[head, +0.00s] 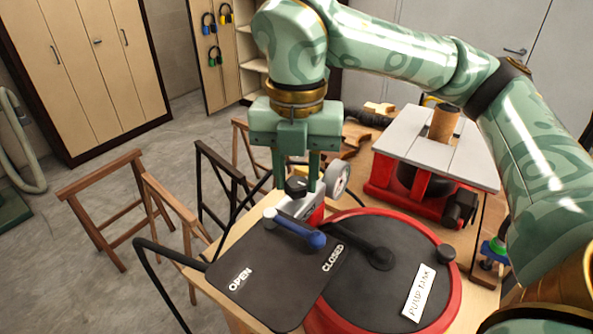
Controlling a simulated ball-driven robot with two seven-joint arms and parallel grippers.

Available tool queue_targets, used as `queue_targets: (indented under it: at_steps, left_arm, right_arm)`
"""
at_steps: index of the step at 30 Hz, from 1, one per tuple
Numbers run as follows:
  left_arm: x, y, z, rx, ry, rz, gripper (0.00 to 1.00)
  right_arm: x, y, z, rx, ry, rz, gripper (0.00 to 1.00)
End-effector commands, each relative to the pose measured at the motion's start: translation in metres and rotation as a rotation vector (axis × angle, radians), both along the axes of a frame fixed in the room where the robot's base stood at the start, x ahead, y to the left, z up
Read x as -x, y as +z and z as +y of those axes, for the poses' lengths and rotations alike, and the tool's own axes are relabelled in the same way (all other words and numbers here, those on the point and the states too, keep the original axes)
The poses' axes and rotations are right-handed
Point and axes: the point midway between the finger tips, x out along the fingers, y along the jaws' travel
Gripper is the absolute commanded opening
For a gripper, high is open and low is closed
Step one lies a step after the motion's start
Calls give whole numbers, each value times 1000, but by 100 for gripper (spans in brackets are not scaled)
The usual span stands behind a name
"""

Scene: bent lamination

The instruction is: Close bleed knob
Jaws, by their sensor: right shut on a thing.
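My right gripper (297,185) points straight down at the middle of the head view. Its two green fingers are closed around a small dark knob (297,184), which I take to be the bleed knob, on top of a silver and red fitting (308,208). The fingers partly hide the knob. A round gauge (336,180) sits just right of the fingers. In front is a dark plate (262,285) marked OPEN at left and CLOSED at right. A lever with a blue grip (297,229) lies over it, its blue end towards CLOSED. My left gripper is not in view.
A red-rimmed drum labelled PUMP TANK (420,292) stands at front right. Behind it is a red machine with a grey slatted top (436,150) and a brown cylinder (444,122). Wooden trestles (100,205) stand at left, and the floor beyond is open.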

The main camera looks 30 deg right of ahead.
Motion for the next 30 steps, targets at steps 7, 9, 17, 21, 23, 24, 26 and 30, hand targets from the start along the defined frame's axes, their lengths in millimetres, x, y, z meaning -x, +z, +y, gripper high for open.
queue_targets:
  at_steps: [7, 9, 17, 21, 23, 24, 26, 30]
  left_arm:
    - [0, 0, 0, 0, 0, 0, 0]
    - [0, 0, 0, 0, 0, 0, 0]
    - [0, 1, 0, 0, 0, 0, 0]
    - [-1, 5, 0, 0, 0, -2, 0]
    - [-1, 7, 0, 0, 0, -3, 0]
    - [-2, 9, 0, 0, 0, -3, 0]
    - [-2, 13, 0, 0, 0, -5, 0]
    - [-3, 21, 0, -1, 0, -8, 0]
  right_arm:
    - [0, 1, 0, -2, -1, -3, 52]
    - [0, 1, 0, -1, -1, -2, 52]
    - [0, 5, 0, 0, -1, -1, 52]
    - [0, 28, 0, -1, 0, -5, 52]
    - [-1, 44, 0, -1, -2, -8, 52]
    - [-1, 56, 0, -1, -2, -8, 52]
    - [0, 74, 0, -1, -2, -8, 52]
    - [0, 112, 0, -1, -2, -8, 52]
